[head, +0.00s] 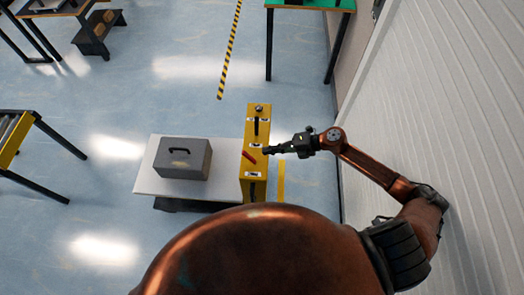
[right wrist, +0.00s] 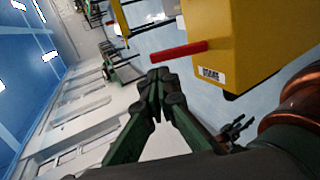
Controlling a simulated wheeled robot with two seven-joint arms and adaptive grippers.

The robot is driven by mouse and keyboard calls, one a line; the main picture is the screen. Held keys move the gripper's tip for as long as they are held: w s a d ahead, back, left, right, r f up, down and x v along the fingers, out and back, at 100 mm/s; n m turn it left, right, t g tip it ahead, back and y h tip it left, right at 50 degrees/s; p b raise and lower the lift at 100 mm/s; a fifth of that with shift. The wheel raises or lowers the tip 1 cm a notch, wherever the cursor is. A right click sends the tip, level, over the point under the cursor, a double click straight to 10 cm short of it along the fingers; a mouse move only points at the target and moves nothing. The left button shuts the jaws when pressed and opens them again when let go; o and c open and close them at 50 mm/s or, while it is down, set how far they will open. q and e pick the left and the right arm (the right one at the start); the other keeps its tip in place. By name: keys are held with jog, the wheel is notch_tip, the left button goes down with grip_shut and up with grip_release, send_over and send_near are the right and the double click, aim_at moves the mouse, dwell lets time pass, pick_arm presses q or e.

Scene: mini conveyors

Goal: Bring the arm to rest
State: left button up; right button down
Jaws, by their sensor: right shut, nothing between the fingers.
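My right gripper (head: 270,150) is shut and empty. In the head view its arm comes in from the right and its fingertips are close to the right edge of a yellow control box (head: 257,182). In the right wrist view the shut fingertips (right wrist: 159,76) are just below a red lever (right wrist: 180,50) that sticks out from the yellow box (right wrist: 235,40). They look apart from the lever in that view. The red lever also shows in the head view (head: 248,156). My left gripper is not in view.
A grey case (head: 183,158) with a black handle stands on a white platform (head: 149,180) left of the yellow box. A pale ribbed wall (head: 440,90) is close on the right. A green-topped table (head: 307,4) stands at the back. The blue floor (head: 180,90) between is open.

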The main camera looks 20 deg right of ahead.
jog(key=shift+d, duration=0.1)
dwell(0.5)
jog(key=w+d+f+m+t+h, duration=0.3)
jog(key=w+d+f+m+t, duration=0.35)
jog(key=d+f+m, duration=0.45)
jog(key=s+d+f+m+h, duration=0.3)
jog(key=s+d+f+m, duration=0.15)
jog(key=f, duration=0.55)
jog(key=s+d+f+m+h, duration=0.4)
jog(key=d+f+m, duration=0.15)
jog(key=f, duration=0.55)
jog(key=s+d+f+m+g+h, duration=0.2)
jog(key=s+f+m+g, duration=0.3)
jog(key=s+f, duration=1.15)
jog(key=s+a+f+m+g, duration=0.1)
jog(key=s+a+f, duration=0.1)
jog(key=s, duration=0.7)
jog(key=s+a+f+m+g, duration=0.2)
jog(key=s+f, duration=0.1)
jog(key=s, duration=0.6)
jog(key=s+a+f+m+g, duration=0.1)
jog(key=s+a+f+g, duration=0.1)
jog(key=s, duration=0.7)
jog(key=shift+s+a+f, duration=0.25)
jog(key=shift+a, duration=0.25)
